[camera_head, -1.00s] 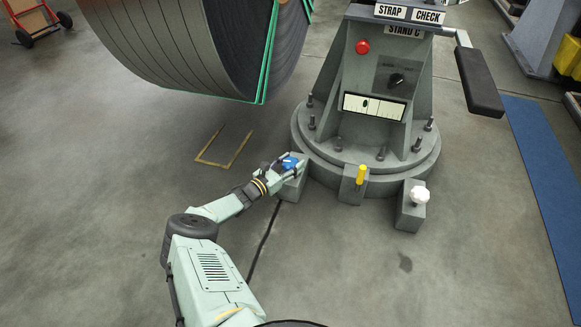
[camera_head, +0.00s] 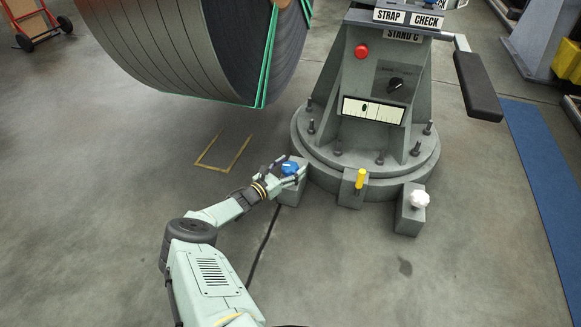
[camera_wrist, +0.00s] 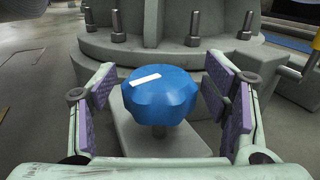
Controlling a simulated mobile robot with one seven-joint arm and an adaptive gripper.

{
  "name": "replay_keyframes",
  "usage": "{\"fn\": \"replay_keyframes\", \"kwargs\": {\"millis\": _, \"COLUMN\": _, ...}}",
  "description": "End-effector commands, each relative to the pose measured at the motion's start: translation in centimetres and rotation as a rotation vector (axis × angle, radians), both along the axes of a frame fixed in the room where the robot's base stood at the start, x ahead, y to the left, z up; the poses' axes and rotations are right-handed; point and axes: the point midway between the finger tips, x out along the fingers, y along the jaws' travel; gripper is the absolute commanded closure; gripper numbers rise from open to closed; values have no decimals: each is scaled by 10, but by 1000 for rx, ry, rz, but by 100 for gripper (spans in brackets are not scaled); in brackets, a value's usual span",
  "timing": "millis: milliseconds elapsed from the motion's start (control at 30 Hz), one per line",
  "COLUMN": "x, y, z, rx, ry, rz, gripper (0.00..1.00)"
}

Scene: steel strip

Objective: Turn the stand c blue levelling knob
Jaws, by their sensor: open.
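The blue levelling knob (camera_head: 289,168) sits on a stem on the leftmost grey block at the foot of stand C (camera_head: 385,80). In the wrist view, the faceted blue knob (camera_wrist: 160,98) has a white mark on top, slanting up slightly to the right. My gripper (camera_head: 286,175) is open at the knob. In the wrist view its purple-padded fingers stand on either side, with a visible gap on the left and a smaller one on the right. The level gauge (camera_head: 374,109) on the stand's face has a small oval mark left of its middle.
A yellow knob (camera_head: 361,178) and a white knob (camera_head: 419,197) stand on blocks to the right. Bolts ring the round base (camera_head: 309,150). A large strapped steel coil (camera_head: 200,50) hangs at upper left.

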Motion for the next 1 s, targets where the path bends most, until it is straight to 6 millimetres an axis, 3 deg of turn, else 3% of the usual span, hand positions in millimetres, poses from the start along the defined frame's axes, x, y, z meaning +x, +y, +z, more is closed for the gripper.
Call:
{"fn": "replay_keyframes", "kwargs": {"millis": 167, "x": -14, "y": 16, "z": 1, "rx": 1, "ry": -1, "rz": 3, "gripper": 31}}
{"fn": "replay_keyframes", "kwargs": {"millis": 600, "x": -76, "y": 74, "z": 1, "rx": 1, "ry": -1, "rz": 2, "gripper": 31}}
{"fn": "replay_keyframes", "kwargs": {"millis": 1000, "x": -86, "y": 82, "z": 0, "rx": 0, "ry": 0, "rz": 0, "gripper": 31}}
